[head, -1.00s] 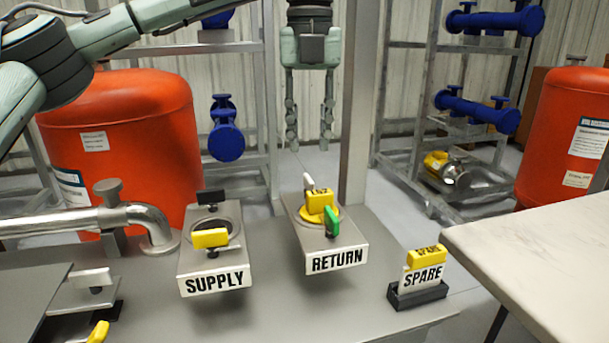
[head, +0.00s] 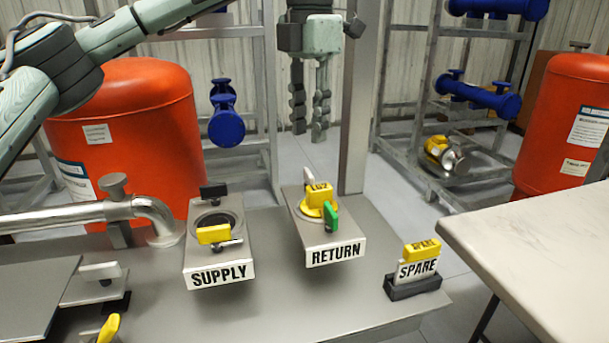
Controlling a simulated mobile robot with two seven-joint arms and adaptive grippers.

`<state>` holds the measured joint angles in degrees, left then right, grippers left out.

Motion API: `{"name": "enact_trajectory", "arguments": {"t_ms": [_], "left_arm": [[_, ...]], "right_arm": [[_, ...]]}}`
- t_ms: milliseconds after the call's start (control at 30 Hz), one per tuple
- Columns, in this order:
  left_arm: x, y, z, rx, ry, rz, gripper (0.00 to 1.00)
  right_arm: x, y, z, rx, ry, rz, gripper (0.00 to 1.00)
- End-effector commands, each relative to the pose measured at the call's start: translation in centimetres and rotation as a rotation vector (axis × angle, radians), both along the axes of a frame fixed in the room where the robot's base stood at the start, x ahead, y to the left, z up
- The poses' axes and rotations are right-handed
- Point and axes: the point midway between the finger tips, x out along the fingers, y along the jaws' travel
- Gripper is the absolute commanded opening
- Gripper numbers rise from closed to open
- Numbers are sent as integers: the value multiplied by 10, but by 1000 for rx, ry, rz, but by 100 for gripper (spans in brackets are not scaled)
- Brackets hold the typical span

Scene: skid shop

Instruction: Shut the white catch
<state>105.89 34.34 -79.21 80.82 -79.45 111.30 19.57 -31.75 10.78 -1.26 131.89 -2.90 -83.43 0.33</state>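A small white catch (head: 308,176) stands at the back of the RETURN block (head: 312,229), behind a yellow piece (head: 319,198) seated in the block's top. A green catch (head: 331,216) stands at the front of the same block. Another pale, whitish catch (head: 100,271) sits on a plate at the lower left. My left gripper (head: 309,132) points down above and behind the RETURN block, apart from it. Its two fingers show a gap with nothing between them. My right gripper is not in view.
The SUPPLY block (head: 208,262) has a black catch (head: 213,192) behind and a yellow catch (head: 213,235) in front. A SPARE holder (head: 416,285) with a yellow-topped piece stands to the right. A steel post (head: 356,130) rises close behind RETURN. A pale table (head: 530,250) is at right.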

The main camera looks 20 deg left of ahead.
Motion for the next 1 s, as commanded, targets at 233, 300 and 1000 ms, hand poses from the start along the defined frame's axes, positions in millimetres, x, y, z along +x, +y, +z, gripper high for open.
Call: {"name": "enact_trajectory", "arguments": {"t_ms": [233,300,1000], "left_arm": [[0,0,1,1,1,-97,28],[0,0,1,1,1,-96,28],[0,0,9,0,1,-448,28]], "right_arm": [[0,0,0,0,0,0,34],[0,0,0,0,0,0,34],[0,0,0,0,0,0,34]]}}
